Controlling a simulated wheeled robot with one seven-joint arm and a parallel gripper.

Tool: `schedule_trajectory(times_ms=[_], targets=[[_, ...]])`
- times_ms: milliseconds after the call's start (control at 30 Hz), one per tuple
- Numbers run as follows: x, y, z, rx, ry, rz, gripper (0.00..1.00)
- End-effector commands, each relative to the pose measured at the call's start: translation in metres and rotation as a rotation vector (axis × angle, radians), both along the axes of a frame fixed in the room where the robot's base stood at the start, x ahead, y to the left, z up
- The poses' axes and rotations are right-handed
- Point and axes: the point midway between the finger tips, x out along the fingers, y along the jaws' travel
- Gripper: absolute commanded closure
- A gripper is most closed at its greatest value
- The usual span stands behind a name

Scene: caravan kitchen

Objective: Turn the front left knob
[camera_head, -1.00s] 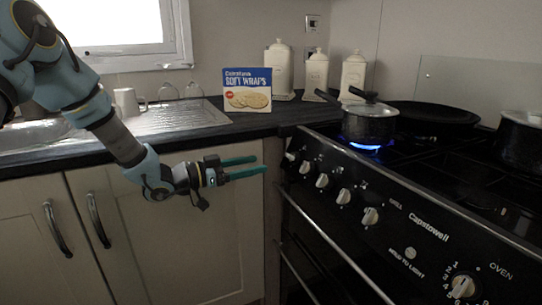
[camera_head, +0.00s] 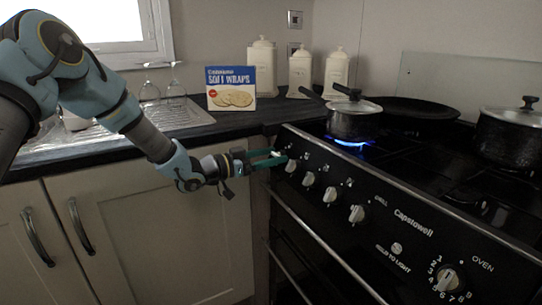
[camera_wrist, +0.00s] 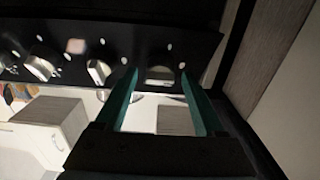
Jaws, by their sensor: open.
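The black stove front carries a row of silver-white knobs, among them a second knob (camera_head: 291,166), a third (camera_head: 308,179), a fourth (camera_head: 330,195) and a fifth (camera_head: 357,214). The leftmost knob is largely hidden by my gripper in the head view. My gripper (camera_head: 284,157) is open, its green fingers at the left end of the row. In the wrist view one knob (camera_wrist: 160,73) lies between the fingertips, and another knob (camera_wrist: 98,70) is just left of them. Whether a finger touches a knob I cannot tell. Which knob is labelled front left is not readable.
A blue flame (camera_head: 350,143) burns under a small lidded pot (camera_head: 352,122). A pan (camera_head: 418,109) and a larger pot (camera_head: 511,137) stand on the hob. An oven knob (camera_head: 447,279) is at the right. A wraps box (camera_head: 232,90) and canisters stand behind.

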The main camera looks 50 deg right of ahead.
Motion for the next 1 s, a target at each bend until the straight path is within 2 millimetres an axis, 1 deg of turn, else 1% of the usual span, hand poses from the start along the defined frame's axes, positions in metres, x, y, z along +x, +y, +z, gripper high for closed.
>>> schedule_trajectory(times_ms=[200,833,1000], targets=[[0.0002,-0.0001,0.0,0.0,0.0,0.001,0.29],[0.0003,0.0002,0.0,0.0,0.0,0.001,1.0],[0.0003,0.0003,0.0,0.0,0.0,0.001,1.0]])
